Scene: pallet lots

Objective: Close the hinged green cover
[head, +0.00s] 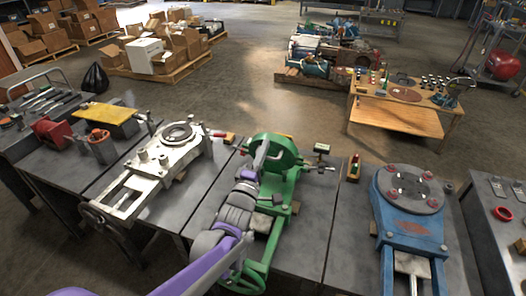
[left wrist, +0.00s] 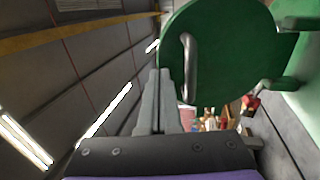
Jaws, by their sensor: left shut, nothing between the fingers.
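The round green cover (head: 288,152) stands raised on the green machine (head: 283,222) on the middle bench in the head view. In the left wrist view the cover (left wrist: 232,45) fills the upper right, with a bent silver handle (left wrist: 189,68) on its face. My left gripper (head: 262,152) is at the cover's left side and hides part of it. In the left wrist view my left gripper (left wrist: 158,78) is shut and empty, its fingertips just left of the handle. I cannot tell whether they touch the cover. My right gripper is not in view.
A white vise-like machine (head: 160,160) stands to the left and a blue rotary table (head: 410,205) to the right. A small block with red and green parts (head: 354,168) sits between. Bare bench top (head: 335,225) shows right of the green machine.

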